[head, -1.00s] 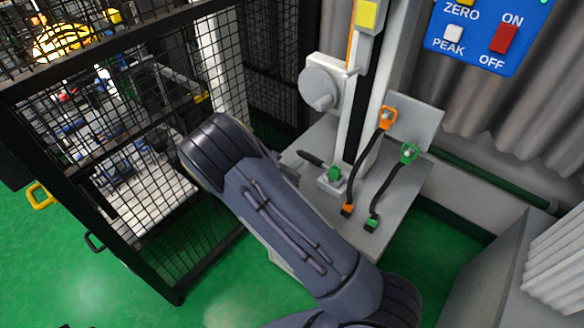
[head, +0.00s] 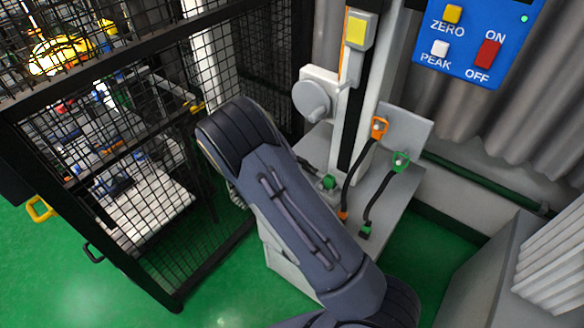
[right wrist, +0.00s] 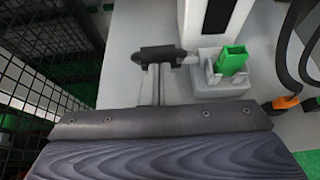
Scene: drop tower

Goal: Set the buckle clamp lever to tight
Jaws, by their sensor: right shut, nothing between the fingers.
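The buckle clamp has a green catch (head: 329,182) on a small grey block on the grey base. In the right wrist view its green catch (right wrist: 232,60) stands on the grey block (right wrist: 222,84). A black lever (right wrist: 160,54) lies out to the left of the block. In the head view my right arm hides part of the clamp. My right gripper (right wrist: 153,72) is shut and empty. Its narrow fingertips are at the near side of the black lever, close to its middle; I cannot tell whether they touch. My left gripper is not in view.
A black mesh fence (head: 160,130) stands close on the left. A tower column (head: 352,110) rises behind the clamp. Orange (head: 359,160) and green (head: 383,190) cable connectors lie to its right. A blue control panel (head: 478,45) hangs at upper right.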

